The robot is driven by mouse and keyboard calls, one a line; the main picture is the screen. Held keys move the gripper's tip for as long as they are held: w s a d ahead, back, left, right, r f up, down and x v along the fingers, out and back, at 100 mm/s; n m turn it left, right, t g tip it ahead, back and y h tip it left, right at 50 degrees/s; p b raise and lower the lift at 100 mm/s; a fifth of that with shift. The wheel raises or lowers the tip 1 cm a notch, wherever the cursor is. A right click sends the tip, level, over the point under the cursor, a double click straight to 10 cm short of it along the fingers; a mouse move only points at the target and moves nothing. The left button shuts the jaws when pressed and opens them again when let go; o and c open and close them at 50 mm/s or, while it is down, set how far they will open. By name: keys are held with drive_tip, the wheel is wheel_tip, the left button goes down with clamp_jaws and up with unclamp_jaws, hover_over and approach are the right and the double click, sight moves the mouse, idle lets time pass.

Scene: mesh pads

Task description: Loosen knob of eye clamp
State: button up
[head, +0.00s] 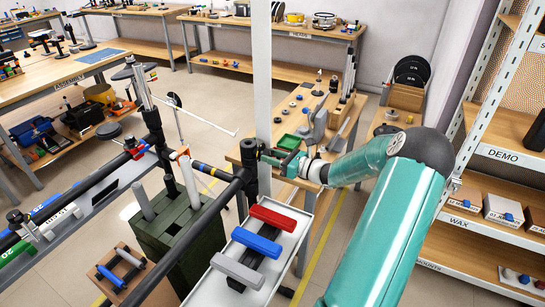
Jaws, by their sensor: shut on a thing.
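My teal arm reaches in from the lower right, and my gripper (279,157) is at the middle of the head view. It is shut on a small knob at the right side of a black clamp (249,150). The fingers cover most of the knob. The clamp sits where a dark horizontal bar (218,203) meets a short black upright, in front of a pale vertical post (262,75). Which opening of the clamp the bar passes through is too small to tell.
A white tray (228,292) with red, blue and grey handled bars stands just below the clamp. A green slotted box (160,236) holds grey rods at left. Another dark bar (80,198) with clamps crosses the left side. Shelves (500,155) stand at right.

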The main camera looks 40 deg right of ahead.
drive_tip(key=n, duration=0.5)
drive_tip(key=shift+n, duration=0.4)
drive_tip(key=n, duration=1.7)
drive_tip(key=shift+n, duration=0.3)
drive_tip(key=o, duration=1)
drive_tip(key=shift+s, duration=0.1)
drive_tip(key=v, duration=1.3)
drive_tip(key=shift+s, duration=0.3)
